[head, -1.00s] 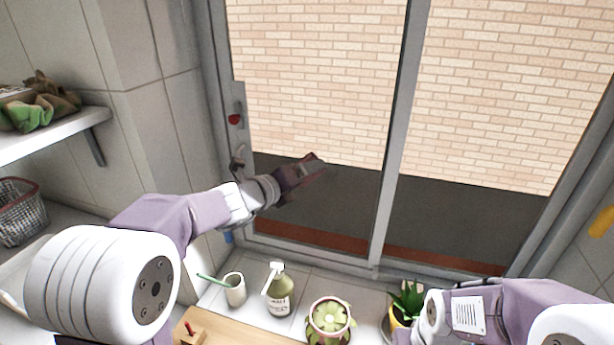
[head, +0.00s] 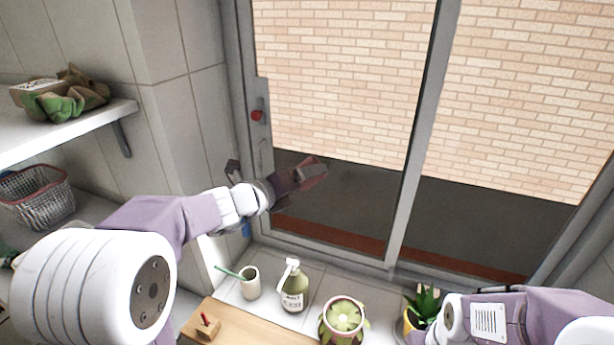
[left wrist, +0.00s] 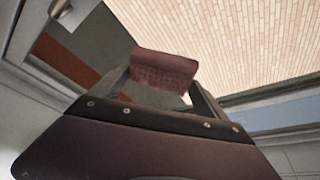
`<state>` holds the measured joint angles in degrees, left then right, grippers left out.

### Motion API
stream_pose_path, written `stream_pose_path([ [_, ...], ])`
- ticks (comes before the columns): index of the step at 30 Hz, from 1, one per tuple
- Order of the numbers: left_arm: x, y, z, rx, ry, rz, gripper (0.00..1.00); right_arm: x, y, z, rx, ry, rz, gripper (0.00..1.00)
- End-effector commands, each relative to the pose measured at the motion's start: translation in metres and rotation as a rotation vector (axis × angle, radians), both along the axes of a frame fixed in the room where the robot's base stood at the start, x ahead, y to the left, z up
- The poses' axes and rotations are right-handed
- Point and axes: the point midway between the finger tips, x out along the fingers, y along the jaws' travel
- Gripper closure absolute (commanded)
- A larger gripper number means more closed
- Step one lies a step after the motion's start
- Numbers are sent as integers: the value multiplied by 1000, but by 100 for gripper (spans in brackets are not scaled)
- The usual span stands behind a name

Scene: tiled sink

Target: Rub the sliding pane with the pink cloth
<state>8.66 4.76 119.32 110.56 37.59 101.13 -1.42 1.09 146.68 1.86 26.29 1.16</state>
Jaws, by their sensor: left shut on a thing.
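The sliding pane (head: 345,90) stands upright in a grey frame, with a red-marked latch (head: 257,115) on its left stile. My left gripper (head: 309,175) is in front of the lower left part of this pane. It is shut on the pink cloth (left wrist: 163,70), a folded dull-pink piece between the fingertips in the left wrist view. The cloth also shows in the head view (head: 314,172). I cannot tell whether the cloth touches the glass. My right arm is at the lower right, and its gripper is not visible.
On the ledge below the window stand a cup with a green brush (head: 250,284), a pump bottle (head: 294,290), a potted succulent (head: 342,322) and a yellow-potted plant (head: 420,308). A wooden board (head: 240,325) lies in front. A shelf (head: 70,132) and wire basket (head: 40,200) are left.

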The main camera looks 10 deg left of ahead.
Motion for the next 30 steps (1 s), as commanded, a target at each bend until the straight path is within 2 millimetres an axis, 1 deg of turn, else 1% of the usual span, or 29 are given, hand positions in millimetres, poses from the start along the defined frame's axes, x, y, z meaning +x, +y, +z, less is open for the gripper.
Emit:
stream_pose_path([
  [3,-13,3,0,1,-2,1,47,0,0,-2,0,0,0,58],
  [5,-17,3,0,-1,-1,0,47,0,0,-2,0,0,0,58],
  [15,-21,4,0,0,-1,-1,47,0,0,-2,0,0,0,58],
  [17,-25,5,0,0,-1,1,47,0,0,-2,0,0,0,58],
  [21,-41,8,1,1,-1,0,47,0,0,-3,0,0,0,58],
  [24,-47,9,0,1,0,0,47,0,0,-3,0,0,0,58],
  [30,-49,9,0,1,0,0,47,0,0,-3,0,0,0,58],
])
